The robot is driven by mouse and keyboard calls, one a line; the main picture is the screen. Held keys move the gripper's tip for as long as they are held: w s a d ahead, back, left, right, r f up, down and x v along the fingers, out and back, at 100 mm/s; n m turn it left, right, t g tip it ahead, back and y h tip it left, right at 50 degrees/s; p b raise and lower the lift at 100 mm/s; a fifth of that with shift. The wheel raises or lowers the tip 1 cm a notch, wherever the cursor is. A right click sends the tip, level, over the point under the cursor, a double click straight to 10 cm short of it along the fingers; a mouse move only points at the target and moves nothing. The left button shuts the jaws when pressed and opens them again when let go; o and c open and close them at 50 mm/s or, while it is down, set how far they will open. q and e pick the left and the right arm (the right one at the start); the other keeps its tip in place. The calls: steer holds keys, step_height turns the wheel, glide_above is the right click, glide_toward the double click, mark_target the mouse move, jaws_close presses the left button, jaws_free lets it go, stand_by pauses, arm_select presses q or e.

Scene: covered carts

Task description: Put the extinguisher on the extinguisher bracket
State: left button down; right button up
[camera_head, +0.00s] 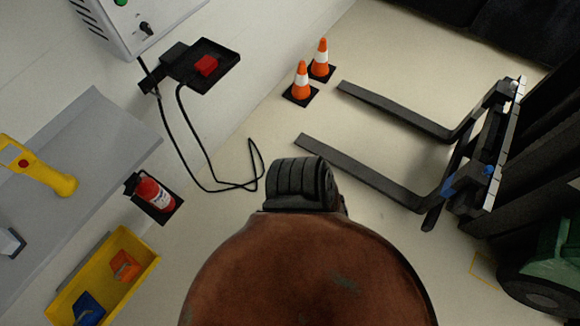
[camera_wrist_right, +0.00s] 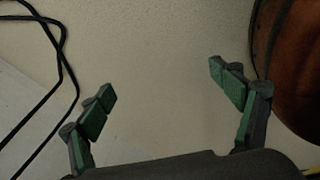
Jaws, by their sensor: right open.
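The red extinguisher (camera_head: 155,194) has a white label and a dark top. In the head view it is at the left, beside the grey tabletop's edge. A black bracket-like holder (camera_head: 166,214) shows beneath and behind it; I cannot tell how firmly it sits there. My right gripper (camera_wrist_right: 160,82) is open and empty in the right wrist view, above bare pale floor. The extinguisher is not in that view. Neither gripper shows in the head view.
A grey table (camera_head: 95,125) carries a yellow tool (camera_head: 45,172). A yellow bin (camera_head: 142,250) is below it. A black wall tray (camera_head: 225,75) holds a red block (camera_head: 206,66). A black cable (camera_head: 190,140) hangs to the floor. Cones (camera_head: 302,82) and forklift forks (camera_head: 365,175) stand right.

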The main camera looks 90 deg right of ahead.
steer(key=s+a+f+m+g, duration=0.1)
steer(key=s+f+m, duration=0.1)
steer(key=s, duration=0.7)
steer(key=s+a+f+m+g, duration=0.2)
steer(key=s+m, duration=0.1)
steer(key=s, duration=0.6)
steer(key=shift+s+f+g+y, duration=0.2)
steer(key=shift+g+y, duration=0.1)
steer(key=shift+y, duration=0.1)
steer(key=shift+w+a, duration=0.1)
